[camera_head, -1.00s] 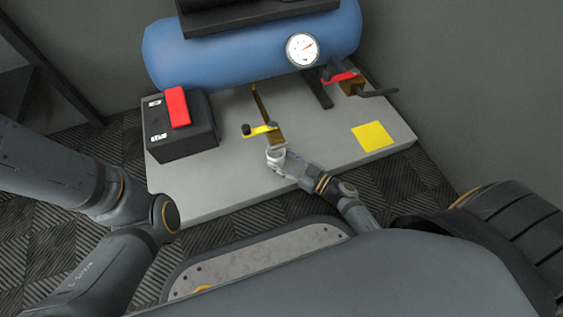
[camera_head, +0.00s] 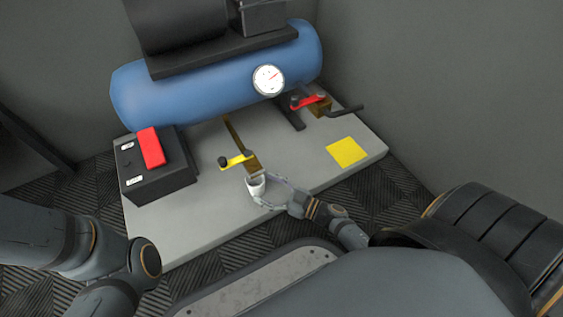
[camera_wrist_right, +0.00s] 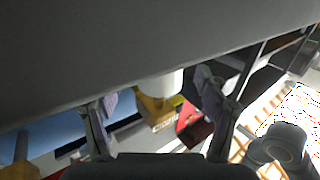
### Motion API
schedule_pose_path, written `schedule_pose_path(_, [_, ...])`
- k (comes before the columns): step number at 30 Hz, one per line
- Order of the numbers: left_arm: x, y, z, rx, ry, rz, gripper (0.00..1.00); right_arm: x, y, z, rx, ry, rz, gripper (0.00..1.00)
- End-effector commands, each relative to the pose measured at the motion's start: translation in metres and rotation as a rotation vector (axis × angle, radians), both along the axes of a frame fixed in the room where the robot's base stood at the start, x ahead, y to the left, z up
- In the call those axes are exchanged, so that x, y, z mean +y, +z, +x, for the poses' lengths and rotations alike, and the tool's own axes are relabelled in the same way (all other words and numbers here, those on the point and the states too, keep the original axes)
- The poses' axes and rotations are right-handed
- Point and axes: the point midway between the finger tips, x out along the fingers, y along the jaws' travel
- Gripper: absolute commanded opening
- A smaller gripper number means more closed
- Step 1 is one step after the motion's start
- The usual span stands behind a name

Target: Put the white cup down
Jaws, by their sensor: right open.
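The white cup (camera_head: 256,187) is upright by the front edge of the grey platform (camera_head: 200,215), just in front of the brass pipe end below the yellow-handled valve (camera_head: 237,160). In the right wrist view the cup (camera_wrist_right: 162,84) shows between the fingers and seems to meet the grey surface. My right gripper (camera_head: 268,192) is open, its fingers spread on either side of the cup; a gap shows beside it. My left arm comes in from the left, but its gripper is out of view.
A blue tank (camera_head: 215,75) with a round gauge (camera_head: 268,80) stands behind. A black box with a red switch (camera_head: 151,147) is at left. A red-handled valve (camera_head: 308,101) and a yellow square (camera_head: 346,152) are at right. Bare platform lies around the square.

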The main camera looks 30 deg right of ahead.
Motion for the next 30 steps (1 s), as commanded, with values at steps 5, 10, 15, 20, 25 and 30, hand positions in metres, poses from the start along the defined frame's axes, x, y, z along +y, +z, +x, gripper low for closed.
schedule_pose_path(5, [0.000, 0.028, 0.000, -0.002, -0.002, 0.001, 0.40, -0.027, 0.007, -0.037, 0.005, 0.001, -0.003, 0.74])
schedule_pose_path(10, [0.000, 0.042, -0.001, -0.006, -0.004, 0.000, 0.40, -0.048, 0.005, -0.065, 0.004, 0.000, -0.002, 0.74])
schedule_pose_path(15, [0.000, 0.046, -0.001, -0.006, -0.005, 0.001, 0.40, -0.057, 0.003, -0.078, -0.001, 0.000, -0.001, 0.74])
schedule_pose_path(20, [0.000, 0.045, -0.001, -0.005, -0.005, 0.001, 0.40, -0.059, 0.001, -0.080, -0.001, -0.001, 0.000, 0.74])
schedule_pose_path(25, [0.000, 0.044, 0.000, -0.002, -0.005, 0.001, 0.40, -0.059, 0.001, -0.079, -0.001, -0.001, 0.000, 0.74])
schedule_pose_path(30, [0.000, 0.044, 0.001, 0.001, -0.004, 0.001, 0.40, -0.058, 0.001, -0.079, -0.001, -0.001, 0.000, 0.74])
